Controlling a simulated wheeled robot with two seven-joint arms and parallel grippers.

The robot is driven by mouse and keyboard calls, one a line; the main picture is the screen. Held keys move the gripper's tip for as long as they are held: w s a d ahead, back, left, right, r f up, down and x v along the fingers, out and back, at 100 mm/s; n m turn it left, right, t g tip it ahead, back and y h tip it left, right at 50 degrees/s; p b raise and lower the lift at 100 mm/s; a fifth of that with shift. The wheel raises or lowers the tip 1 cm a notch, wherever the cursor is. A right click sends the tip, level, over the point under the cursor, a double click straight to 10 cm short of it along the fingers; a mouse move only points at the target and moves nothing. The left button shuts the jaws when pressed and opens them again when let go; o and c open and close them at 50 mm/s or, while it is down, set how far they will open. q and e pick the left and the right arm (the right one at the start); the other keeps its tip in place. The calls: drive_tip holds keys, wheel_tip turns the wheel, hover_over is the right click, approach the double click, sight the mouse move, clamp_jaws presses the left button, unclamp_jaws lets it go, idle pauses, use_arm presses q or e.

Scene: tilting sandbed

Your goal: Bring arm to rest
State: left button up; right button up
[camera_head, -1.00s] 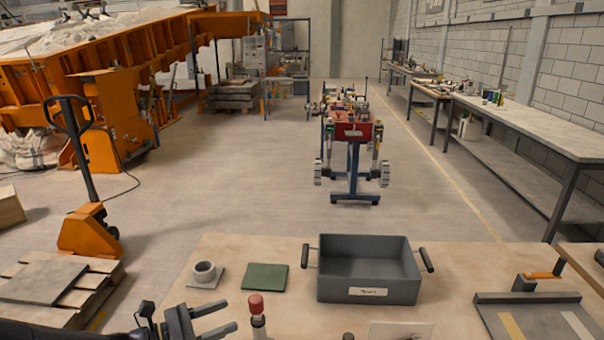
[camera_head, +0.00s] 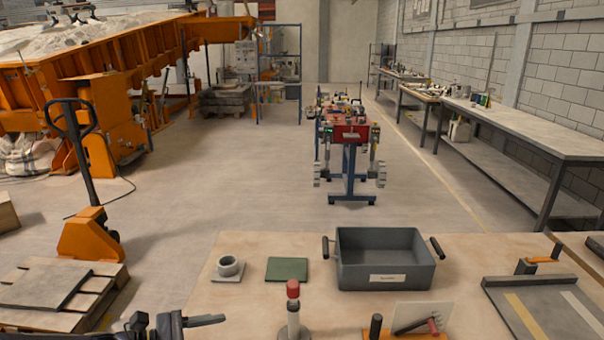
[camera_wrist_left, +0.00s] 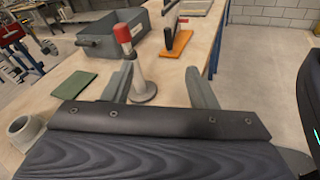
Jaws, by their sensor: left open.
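My left gripper (camera_head: 200,322) is at the bottom edge of the head view, low at the left front of the workbench (camera_head: 230,295). Its jaws are open. The same post (camera_head: 293,292) stands right of the gripper in the head view. My right gripper is not in view.
On the bench are a grey ring on a plate (camera_head: 229,267), a green pad (camera_head: 287,269), a grey tray with dark handles (camera_head: 385,279) and an upright white card in an orange base (camera_head: 420,318). A striped dark board (camera_head: 540,310) lies right. A pallet truck (camera_head: 88,235) stands left.

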use_arm(q)
drive_tip(key=s+a+r+m+y, duration=0.2)
drive_tip(key=s+m+y, duration=0.9)
drive_tip(key=s+m, duration=0.7)
drive_tip(key=shift+s+a+r+g, duration=0.25)
drive_tip(key=shift+s+a, duration=0.45)
drive_tip(key=shift+s, duration=0.55)
